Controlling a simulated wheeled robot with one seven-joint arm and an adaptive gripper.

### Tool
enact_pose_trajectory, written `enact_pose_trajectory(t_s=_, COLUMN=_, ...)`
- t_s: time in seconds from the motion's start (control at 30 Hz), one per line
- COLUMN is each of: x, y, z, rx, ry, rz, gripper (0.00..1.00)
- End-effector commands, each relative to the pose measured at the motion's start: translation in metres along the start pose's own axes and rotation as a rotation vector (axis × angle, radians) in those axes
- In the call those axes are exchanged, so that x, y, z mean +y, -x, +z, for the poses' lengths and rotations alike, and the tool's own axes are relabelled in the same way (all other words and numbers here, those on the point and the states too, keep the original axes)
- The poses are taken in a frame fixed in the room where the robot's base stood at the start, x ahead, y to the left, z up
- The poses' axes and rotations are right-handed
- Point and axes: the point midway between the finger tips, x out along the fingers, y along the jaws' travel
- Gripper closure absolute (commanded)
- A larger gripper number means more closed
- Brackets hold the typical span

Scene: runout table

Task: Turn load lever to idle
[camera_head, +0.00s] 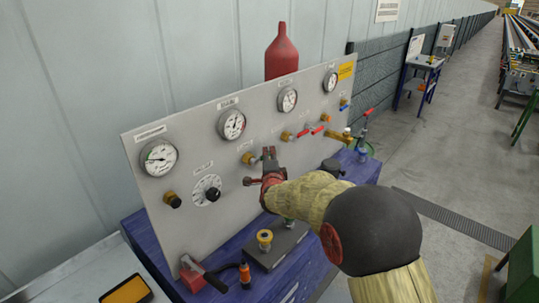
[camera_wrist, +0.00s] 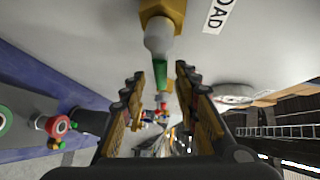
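The load lever (camera_wrist: 159,70) shows in the wrist view as a green-tipped handle on a pale stem, coming from a brass valve body (camera_wrist: 160,10) beside a white LOAD label (camera_wrist: 216,14). In the head view the brass valve (camera_head: 248,158) sits on the grey panel (camera_head: 225,165), just left of my gripper. My gripper (camera_head: 268,153) is close to the panel front. In the wrist view its two fingers are apart, one on each side of the green tip. I cannot tell whether either finger touches it. The handle is hidden behind my gripper in the head view.
Red-handled valves (camera_head: 303,133) and gauges (camera_head: 232,124) are on the panel to the right and above. A black knob (camera_head: 212,194) is to the left.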

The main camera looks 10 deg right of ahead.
Motion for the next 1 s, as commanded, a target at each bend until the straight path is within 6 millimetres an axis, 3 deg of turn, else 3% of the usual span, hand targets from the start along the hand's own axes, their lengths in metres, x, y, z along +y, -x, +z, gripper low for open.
enact_pose_trajectory(t_s=0.23, x=0.0, y=-0.023, z=0.0, rx=-0.001, ry=0.0, rz=0.001, gripper=0.69)
enact_pose_trajectory(t_s=0.6, x=-0.001, y=-0.026, z=0.0, rx=-0.001, ry=0.001, rz=0.0, gripper=0.7)
enact_pose_trajectory(t_s=1.0, x=-0.001, y=-0.026, z=0.0, rx=-0.001, ry=0.001, rz=0.0, gripper=0.92)
